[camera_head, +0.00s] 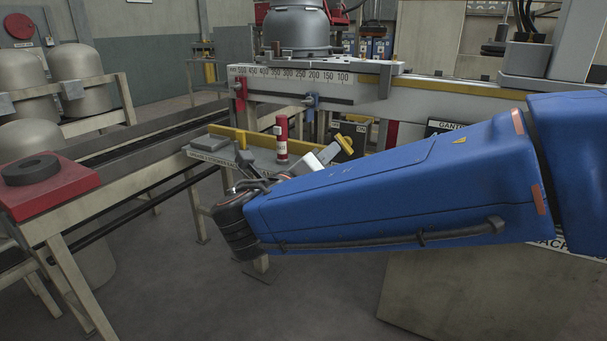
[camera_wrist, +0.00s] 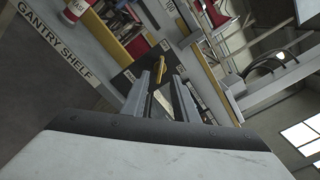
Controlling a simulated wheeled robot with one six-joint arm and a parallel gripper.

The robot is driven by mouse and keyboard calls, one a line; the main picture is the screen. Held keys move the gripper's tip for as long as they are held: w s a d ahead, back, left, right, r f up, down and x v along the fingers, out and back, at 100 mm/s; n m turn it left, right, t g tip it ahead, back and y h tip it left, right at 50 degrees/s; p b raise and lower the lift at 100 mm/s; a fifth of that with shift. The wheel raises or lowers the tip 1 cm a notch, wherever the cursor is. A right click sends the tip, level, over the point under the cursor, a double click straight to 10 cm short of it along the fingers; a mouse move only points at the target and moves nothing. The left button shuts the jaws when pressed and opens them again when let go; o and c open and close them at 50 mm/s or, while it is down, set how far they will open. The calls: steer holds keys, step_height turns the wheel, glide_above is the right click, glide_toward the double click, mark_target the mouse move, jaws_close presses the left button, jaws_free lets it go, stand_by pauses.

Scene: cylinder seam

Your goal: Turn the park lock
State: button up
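A yellow handle (camera_head: 345,143) stands at a dark box with an ON label (camera_head: 361,125) in the head view; I take it to be the park lock. In the wrist view the dark panel (camera_wrist: 122,82) lies just beyond my fingers. My gripper (camera_wrist: 168,77) has its two fingers apart. In the head view my gripper (camera_head: 326,153) is close to the handle, partly hidden behind my blue arm.
A red and white cylinder (camera_head: 281,138) stands on the gantry shelf (camera_head: 235,158), left of the handle; it also shows in the wrist view (camera_wrist: 75,10). The beam with a number scale (camera_head: 290,76) runs behind. A red block with a black disc (camera_head: 45,185) is at left.

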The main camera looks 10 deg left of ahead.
steer(key=v, duration=0.9)
steer(key=shift+s, duration=0.1)
steer(key=w+d+f+m+g+h, duration=0.1)
steer(key=d+f+m+g, duration=0.3)
steer(key=d, duration=0.5)
steer(key=d+f+m+g, duration=0.25)
steer(key=d+m, duration=0.25)
steer(key=d, duration=0.4)
steer(key=w+d+f+m+g+h, duration=0.1)
steer(key=d+f+m+g, duration=0.2)
steer(key=d+m, duration=0.35)
steer(key=s+d+f+m+g+y, duration=0.1)
steer(key=s+d+f+m+y, duration=0.3)
steer(key=m, duration=0.9)
steer(key=s+d+f+m+g+y, duration=0.1)
steer(key=s+d+f+m+y, duration=0.3)
steer(key=s+d+f+m, duration=0.3)
steer(key=s+d+m, duration=0.1)
steer(key=s+m, duration=0.3)
steer(key=m, duration=0.1)
steer(key=shift+d+m+g, duration=0.25)
steer(key=shift+m+g, duration=0.1)
steer(key=shift+s+f, duration=0.1)
